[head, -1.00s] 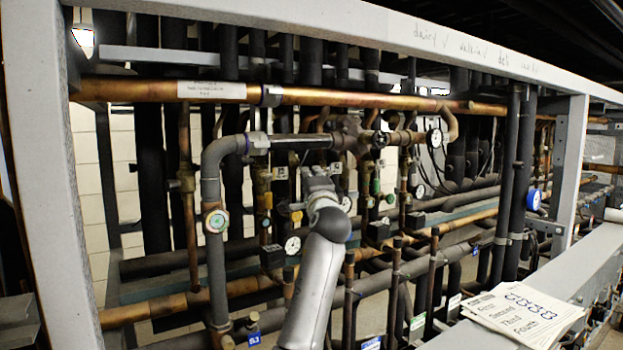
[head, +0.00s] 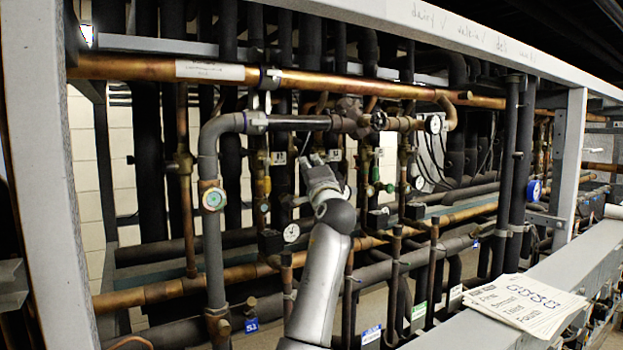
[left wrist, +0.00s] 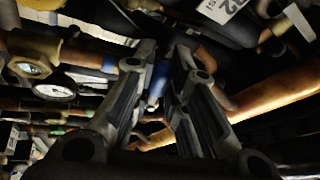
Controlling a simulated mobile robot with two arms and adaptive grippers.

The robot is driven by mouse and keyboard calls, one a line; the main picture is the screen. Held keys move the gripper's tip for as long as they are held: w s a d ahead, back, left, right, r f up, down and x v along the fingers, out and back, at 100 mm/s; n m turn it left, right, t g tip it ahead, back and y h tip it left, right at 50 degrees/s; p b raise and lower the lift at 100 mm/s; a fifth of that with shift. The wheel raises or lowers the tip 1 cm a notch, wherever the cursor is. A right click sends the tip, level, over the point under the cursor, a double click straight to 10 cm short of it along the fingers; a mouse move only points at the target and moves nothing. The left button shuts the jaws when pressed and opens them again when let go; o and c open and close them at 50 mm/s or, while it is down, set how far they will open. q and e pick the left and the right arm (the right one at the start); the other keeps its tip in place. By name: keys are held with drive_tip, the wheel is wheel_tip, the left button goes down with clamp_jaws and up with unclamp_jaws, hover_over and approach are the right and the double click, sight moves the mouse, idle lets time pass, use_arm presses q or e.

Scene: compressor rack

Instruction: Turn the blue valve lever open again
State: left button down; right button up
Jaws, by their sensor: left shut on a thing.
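My left gripper (head: 311,160) reaches into the pipe rack in the head view, below the dark horizontal pipe. In the left wrist view its two dark fingers (left wrist: 158,62) stand close together around a narrow blue piece, the blue valve lever (left wrist: 157,82). The gripper is shut on it. The lever's far end and its valve body are mostly hidden by the fingers. In the head view the lever is hidden behind the gripper, so its angle cannot be told. My right gripper is in neither view.
A long copper pipe (head: 350,86) crosses above, and an insulated grey pipe (head: 209,165) bends down on the left. Gauges, such as one white dial (head: 291,233), and vertical pipes crowd the gripper. Papers (head: 525,304) lie on the beam at right.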

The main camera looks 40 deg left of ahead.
use_arm(q)
drive_tip(key=n+y+b, duration=0.1)
drive_tip(key=n+b, duration=0.1)
drive_tip(key=f+n+y+b, duration=0.1)
drive_tip(key=n+b, duration=0.1)
drive_tip(key=shift+w+f+g+b, duration=0.15)
drive_tip(key=shift+w+g+b, duration=0.05)
drive_tip(key=shift+g+b, duration=0.2)
drive_tip(key=shift+w+n+g+y+b, duration=0.15)
drive_tip(key=shift+n+g+y+b, duration=0.15)
drive_tip(key=shift+n+b, duration=0.35)
drive_tip(key=shift+d+f+n, duration=0.1)
drive_tip(key=shift+n, duration=0.55)
drive_tip(key=shift+y, duration=0.3)
drive_tip(key=c, duration=1.9)
unclamp_jaws()
drive_tip(key=o, duration=0.5)
drive_tip(key=shift+w+a+f+g, duration=0.2)
drive_tip(key=shift+w+a+g, duration=0.05)
drive_tip(key=shift+g, duration=0.05)
drive_tip(key=shift+c, duration=0.2)
drive_tip(key=shift+b, duration=0.3)
